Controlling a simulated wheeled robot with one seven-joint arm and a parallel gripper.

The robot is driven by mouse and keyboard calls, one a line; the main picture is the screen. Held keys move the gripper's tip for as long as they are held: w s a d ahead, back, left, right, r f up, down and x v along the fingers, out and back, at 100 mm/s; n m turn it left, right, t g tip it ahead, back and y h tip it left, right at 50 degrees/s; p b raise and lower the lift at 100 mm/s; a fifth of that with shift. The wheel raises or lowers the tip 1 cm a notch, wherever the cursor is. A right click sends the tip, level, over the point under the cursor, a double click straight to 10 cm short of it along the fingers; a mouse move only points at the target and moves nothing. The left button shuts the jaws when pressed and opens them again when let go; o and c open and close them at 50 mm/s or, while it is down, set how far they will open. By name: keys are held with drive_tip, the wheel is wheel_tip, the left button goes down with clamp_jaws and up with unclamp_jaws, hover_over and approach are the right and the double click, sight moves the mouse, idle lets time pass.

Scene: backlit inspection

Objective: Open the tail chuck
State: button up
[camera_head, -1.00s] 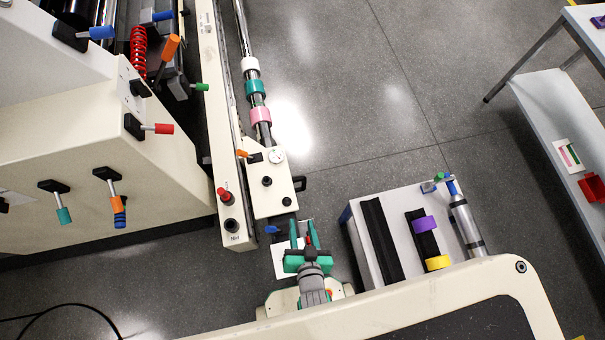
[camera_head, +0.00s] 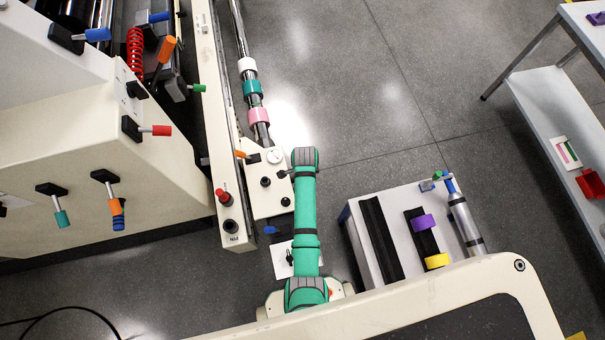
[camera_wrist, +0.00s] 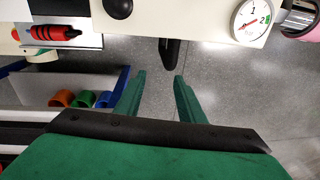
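The cream end housing (camera_head: 265,195) at the end of the ringed shaft (camera_head: 240,35) carries a round gauge (camera_head: 274,156) and black knobs. No part is clearly labelled as the tail chuck. In the wrist view, a black lever (camera_wrist: 171,55) sticks out from the housing edge, just ahead of and between the tips of my gripper (camera_wrist: 160,76). The two green fingers are apart and empty, and the lever seems not to be touched. The gauge (camera_wrist: 252,19) is at upper right there. In the head view, my arm hides my gripper and most of the lever.
White, teal and pink rings (camera_head: 258,115) sit on the shaft. A red handle (camera_wrist: 55,32) is at upper left in the wrist view, above a bin with coloured rings (camera_wrist: 83,98). A low table (camera_head: 360,235) with black rails stands right of my arm.

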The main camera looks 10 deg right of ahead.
drive_tip(key=w, duration=0.1)
drive_tip(key=w+a+r+m+g, duration=0.1)
drive_tip(key=shift+w+r+m+y, duration=0.25)
drive_tip(key=shift+w+m+y, duration=0.05)
drive_tip(key=shift+s+f, duration=0.15)
drive_tip(key=shift+f, duration=0.25)
wheel_tip(320, 180, down, 10)
drive_tip(key=shift+d+r, duration=0.1)
clamp_jaws()
